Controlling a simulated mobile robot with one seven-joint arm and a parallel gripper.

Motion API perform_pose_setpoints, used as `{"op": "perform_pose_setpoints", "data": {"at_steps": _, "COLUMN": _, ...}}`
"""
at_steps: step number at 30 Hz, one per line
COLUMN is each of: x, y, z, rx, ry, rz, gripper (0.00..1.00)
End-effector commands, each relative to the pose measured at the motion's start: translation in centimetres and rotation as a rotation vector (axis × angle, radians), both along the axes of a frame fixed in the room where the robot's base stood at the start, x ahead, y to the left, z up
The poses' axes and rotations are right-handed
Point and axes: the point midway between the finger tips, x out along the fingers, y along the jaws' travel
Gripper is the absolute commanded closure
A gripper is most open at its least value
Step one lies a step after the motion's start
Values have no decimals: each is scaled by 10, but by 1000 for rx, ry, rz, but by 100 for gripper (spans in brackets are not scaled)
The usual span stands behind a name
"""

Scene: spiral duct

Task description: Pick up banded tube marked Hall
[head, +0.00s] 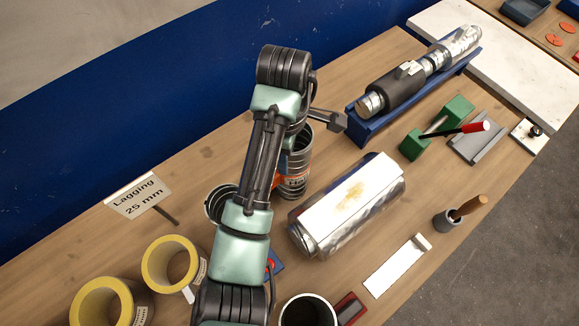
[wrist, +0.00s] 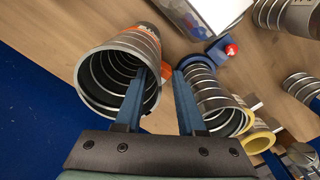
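A ribbed metal tube with an orange band (head: 293,182) stands on the bench just right of my arm; the band's lettering is too small to read surely. In the wrist view this banded tube (wrist: 149,42) shows its open mouth at the left, with some orange on its side. My gripper (wrist: 161,70) is open. Its left finger overlaps the mouth of the tube near the right rim, and its right finger is outside the tube. I cannot tell whether either finger touches it. A second ribbed tube (wrist: 205,85) is right of the right finger; my arm partly hides it (head: 213,203) in the head view.
A blue cradle (head: 362,131) with a wrapped duct is behind. Yellow rings (head: 150,262) and a "Lagging 25 mm" sign (head: 138,196) stand left.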

Motion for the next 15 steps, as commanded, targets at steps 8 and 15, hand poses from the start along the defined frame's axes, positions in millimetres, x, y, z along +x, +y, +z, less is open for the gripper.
{"op": "perform_pose_setpoints", "data": {"at_steps": 8, "x": 0, "y": 3, "z": -36, "rx": 0, "ry": 5, "rz": 1, "gripper": 61}}
{"op": "perform_pose_setpoints", "data": {"at_steps": 15, "x": 1, "y": 2, "z": -50, "rx": 0, "ry": 1, "rz": 0, "gripper": 61}}
